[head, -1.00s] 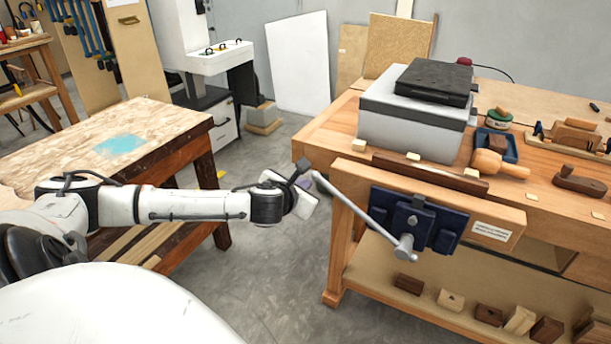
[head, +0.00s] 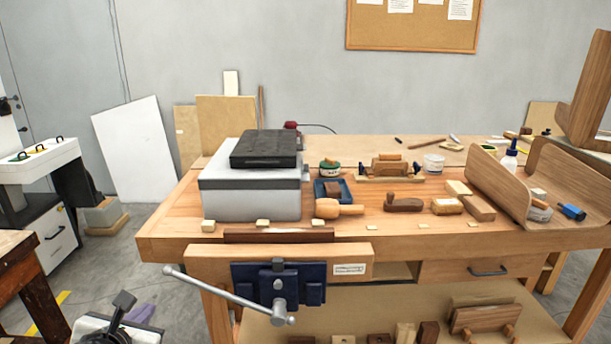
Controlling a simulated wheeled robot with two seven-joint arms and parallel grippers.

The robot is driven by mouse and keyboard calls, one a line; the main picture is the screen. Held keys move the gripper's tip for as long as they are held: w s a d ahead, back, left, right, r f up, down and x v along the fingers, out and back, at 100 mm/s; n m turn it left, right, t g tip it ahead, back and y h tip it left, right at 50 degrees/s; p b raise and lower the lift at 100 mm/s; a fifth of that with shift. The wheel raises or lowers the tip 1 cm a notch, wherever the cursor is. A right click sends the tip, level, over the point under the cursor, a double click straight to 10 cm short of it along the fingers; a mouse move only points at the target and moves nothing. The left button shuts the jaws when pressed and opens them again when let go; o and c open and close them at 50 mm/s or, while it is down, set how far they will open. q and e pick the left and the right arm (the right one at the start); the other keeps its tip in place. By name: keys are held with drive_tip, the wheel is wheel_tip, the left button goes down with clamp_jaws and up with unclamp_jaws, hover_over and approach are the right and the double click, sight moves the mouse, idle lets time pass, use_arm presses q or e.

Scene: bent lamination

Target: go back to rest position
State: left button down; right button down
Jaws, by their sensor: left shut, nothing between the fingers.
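My left gripper (head: 138,314) is at the lower left of the head view, over the floor in front of the workbench (head: 160,238) and left of its vise (head: 278,285). It is shut and holds nothing. Only the end of that arm shows, cut off by the bottom edge. It looks apart from the vise handle (head: 215,292). My right gripper is not in view.
On the bench stand a grey box (head: 250,200) with a black slab (head: 266,148), a mallet (head: 338,209), planes and a curved wooden piece (head: 497,180). A lower table (head: 15,250) stands at left. Grey floor shows between.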

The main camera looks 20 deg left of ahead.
use_arm(q)
drive_tip(key=s+d+f+n+g+h, duration=0.1)
drive_tip(key=s+d+f+n+h, duration=0.2)
drive_tip(key=d+f+n, duration=0.4)
drive_tip(key=s+d+f+n+g+h, duration=0.1)
drive_tip(key=s+d+f+n+h, duration=0.15)
drive_tip(key=d+f+n, duration=0.45)
drive_tip(key=s+d+f+n+h, duration=0.2)
drive_tip(key=s+d+f+n, duration=0.9)
drive_tip(key=n, duration=0.7)
drive_tip(key=shift+d+n, duration=0.3)
drive_tip(key=shift+d, duration=0.7)
